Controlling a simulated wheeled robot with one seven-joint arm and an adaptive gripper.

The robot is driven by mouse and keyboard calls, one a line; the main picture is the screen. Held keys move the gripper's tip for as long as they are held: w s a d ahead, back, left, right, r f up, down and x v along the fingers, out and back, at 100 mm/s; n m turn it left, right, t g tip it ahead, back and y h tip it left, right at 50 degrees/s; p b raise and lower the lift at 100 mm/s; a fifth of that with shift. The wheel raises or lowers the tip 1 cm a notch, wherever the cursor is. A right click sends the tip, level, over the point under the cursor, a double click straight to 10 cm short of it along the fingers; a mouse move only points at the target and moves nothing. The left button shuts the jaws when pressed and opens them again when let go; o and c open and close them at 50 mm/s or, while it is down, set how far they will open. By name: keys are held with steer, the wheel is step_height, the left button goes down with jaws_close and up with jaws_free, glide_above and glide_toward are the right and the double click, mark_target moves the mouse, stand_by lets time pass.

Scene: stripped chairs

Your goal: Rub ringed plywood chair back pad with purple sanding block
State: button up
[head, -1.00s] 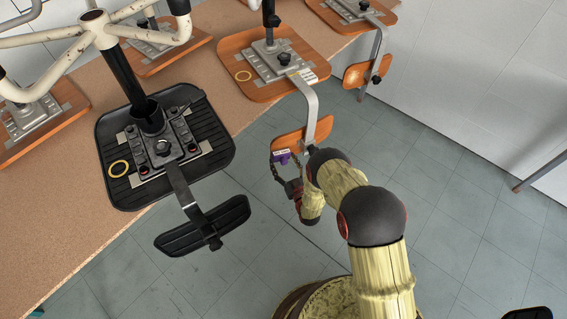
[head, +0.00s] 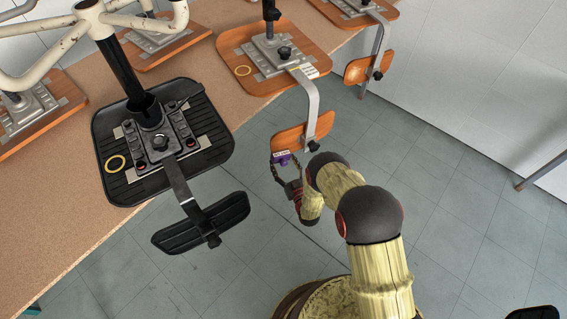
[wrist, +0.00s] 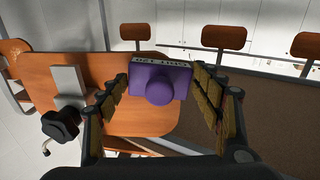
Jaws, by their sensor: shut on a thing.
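The ringed plywood chair has an orange-brown seat (head: 228,52) with a yellow ring on it. A bent metal bar joins the seat to its back pad (head: 318,127), a small plywood panel hanging off the table edge. My gripper (head: 280,164) is shut on the purple sanding block (head: 282,158) at the pad's lower left edge. In the wrist view the block (wrist: 158,82) sits between both fingers, in front of the broad plywood pad (wrist: 90,72). I cannot tell whether block and pad touch. The block hides part of the pad.
A black chair (head: 106,122) with its own yellow ring and black back pad (head: 228,210) is at left. Other plywood chairs stand along the table (head: 50,215), one with its back pad (head: 356,70) right of mine. Open tiled floor (head: 460,220) lies right.

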steer(key=shift+p+v, duration=0.6)
steer(key=shift+v, duration=2.35)
steer(key=shift+v, duration=1.45)
